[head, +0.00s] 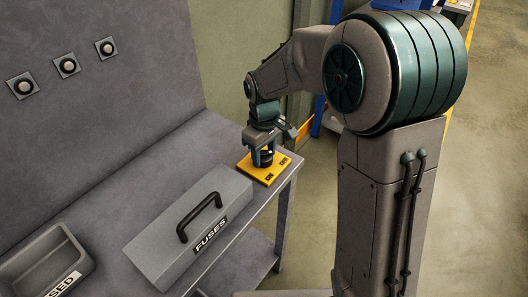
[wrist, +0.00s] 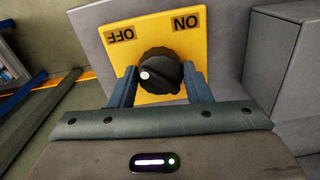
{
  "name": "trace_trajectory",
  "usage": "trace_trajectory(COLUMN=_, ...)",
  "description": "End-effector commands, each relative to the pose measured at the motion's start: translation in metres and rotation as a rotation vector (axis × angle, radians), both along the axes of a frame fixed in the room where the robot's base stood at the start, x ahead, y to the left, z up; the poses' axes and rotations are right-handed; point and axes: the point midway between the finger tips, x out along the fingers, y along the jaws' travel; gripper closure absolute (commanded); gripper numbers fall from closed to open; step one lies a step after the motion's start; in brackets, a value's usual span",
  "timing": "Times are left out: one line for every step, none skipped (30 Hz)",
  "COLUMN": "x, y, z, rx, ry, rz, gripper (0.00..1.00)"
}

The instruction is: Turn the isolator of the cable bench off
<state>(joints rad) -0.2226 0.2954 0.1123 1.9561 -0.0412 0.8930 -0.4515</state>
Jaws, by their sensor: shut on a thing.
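The isolator is a yellow plate (head: 250,168) on the right end of the cable bench (head: 235,150), with a black round knob (head: 267,155) on it. In the wrist view the plate (wrist: 150,30) shows upside-down labels, OFF at upper left and ON at upper right. The black knob (wrist: 162,70) has a white mark on its left side, on the OFF label's side. My gripper (head: 263,157) points down over the plate. In the wrist view my gripper (wrist: 160,88) has one finger on each side of the knob and is shut on it.
A grey FUSES box (head: 180,225) with a black handle lies left of the isolator. A grey bin (head: 40,265) labelled "SED" in its visible part stands at lower left. The grey back panel (head: 110,110) carries several round fittings. Open floor (head: 500,150) lies at right.

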Motion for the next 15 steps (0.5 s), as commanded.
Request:
trace_trajectory(x=0.0009, y=-0.0002, z=0.0015, rx=-0.001, ry=-0.004, rz=0.004, gripper=0.79)
trace_trajectory(x=0.0009, y=-0.0002, z=0.0015, rx=-0.001, ry=-0.004, rz=0.005, gripper=0.79)
trace_trajectory(x=0.0010, y=-0.0001, z=0.0015, rx=-0.001, ry=-0.004, rz=0.005, gripper=0.79)
trace_trajectory(x=0.0010, y=-0.0001, z=0.0015, rx=-0.001, ry=-0.004, rz=0.006, gripper=0.79)
trace_trajectory(x=0.0010, y=-0.0001, z=0.0015, rx=-0.001, ry=-0.004, rz=0.006, gripper=0.79)
trace_trajectory(x=0.0010, y=-0.0001, z=0.0015, rx=0.000, ry=-0.004, rz=0.006, gripper=0.79)
trace_trajectory(x=0.0010, y=-0.0001, z=0.0015, rx=0.000, ry=-0.004, rz=0.005, gripper=0.79)
trace_trajectory(x=0.0010, y=-0.0001, z=0.0015, rx=0.000, ry=-0.004, rz=0.006, gripper=0.79)
trace_trajectory(x=0.0010, y=-0.0001, z=0.0015, rx=0.000, ry=-0.004, rz=0.005, gripper=0.79)
trace_trajectory(x=0.0010, y=-0.0001, z=0.0015, rx=0.000, ry=-0.004, rz=0.005, gripper=0.79)
trace_trajectory(x=0.0010, y=-0.0001, z=0.0015, rx=0.000, ry=-0.004, rz=0.005, gripper=0.79)
trace_trajectory(x=0.0010, y=-0.0001, z=0.0015, rx=0.000, ry=-0.004, rz=0.005, gripper=0.45)
trace_trajectory(x=0.0010, y=-0.0001, z=0.0014, rx=0.000, ry=-0.004, rz=0.005, gripper=0.36)
trace_trajectory(x=0.0009, y=-0.0001, z=0.0013, rx=-0.001, ry=-0.004, rz=0.005, gripper=0.34)
trace_trajectory(x=0.0008, y=-0.0001, z=0.0012, rx=-0.001, ry=-0.004, rz=0.004, gripper=0.34)
